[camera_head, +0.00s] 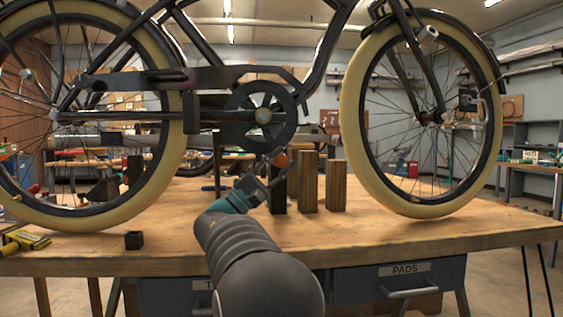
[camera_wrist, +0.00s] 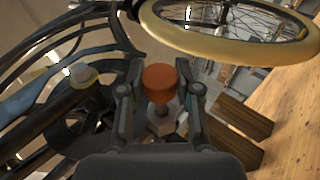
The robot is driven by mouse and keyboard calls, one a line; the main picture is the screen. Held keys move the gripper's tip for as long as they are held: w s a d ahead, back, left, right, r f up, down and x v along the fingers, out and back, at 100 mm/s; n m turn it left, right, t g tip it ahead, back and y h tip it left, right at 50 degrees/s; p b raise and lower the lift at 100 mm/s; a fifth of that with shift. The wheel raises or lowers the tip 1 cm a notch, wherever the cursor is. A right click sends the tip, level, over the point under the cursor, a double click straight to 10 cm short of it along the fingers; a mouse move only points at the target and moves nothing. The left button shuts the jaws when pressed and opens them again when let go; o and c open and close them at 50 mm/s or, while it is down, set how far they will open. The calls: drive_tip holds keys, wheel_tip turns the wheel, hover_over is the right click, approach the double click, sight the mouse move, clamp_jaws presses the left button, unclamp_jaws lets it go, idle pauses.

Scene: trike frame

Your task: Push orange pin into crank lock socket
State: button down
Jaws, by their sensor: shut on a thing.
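The orange pin (camera_head: 281,160) has a round orange head and sits at the tip of my gripper (camera_head: 268,178), just below the bicycle's chainring (camera_head: 263,115). In the wrist view, the orange head of the pin (camera_wrist: 160,82) lies between the two fingers of my gripper (camera_wrist: 160,95), which is shut on it. A grey metal part (camera_wrist: 161,118) shows under the head. The crank hub with a pale cap (camera_wrist: 82,75) is to the left of the gripper in the wrist view. I cannot make out the crank lock socket or tell whether the pin touches it.
Upright wooden blocks (camera_head: 307,182) stand on the workbench (camera_head: 400,232) just right of my gripper. The front wheel (camera_head: 352,130) is farther right. A small dark cube (camera_head: 133,240) and a yellow tool (camera_head: 22,242) lie at the left. The bench's front right is clear.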

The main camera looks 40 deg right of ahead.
drive_tip(key=shift+w+d+p, duration=0.35)
drive_tip(key=shift+w+d, duration=0.05)
drive_tip(key=shift+w, duration=0.2)
drive_tip(key=shift+w+d+p, duration=0.35)
drive_tip(key=shift+w, duration=0.2)
drive_tip(key=c, duration=0.7)
unclamp_jaws()
drive_tip(key=w+a+f, duration=0.1)
drive_tip(key=a, duration=0.4)
drive_tip(key=w+a+f, duration=0.1)
drive_tip(key=w+a, duration=0.1)
drive_tip(key=a, duration=0.3)
drive_tip(key=w+a+f, duration=0.1)
drive_tip(key=a, duration=0.4)
drive_tip(key=shift+w+a+f, duration=0.1)
drive_tip(key=shift+w, duration=0.1)
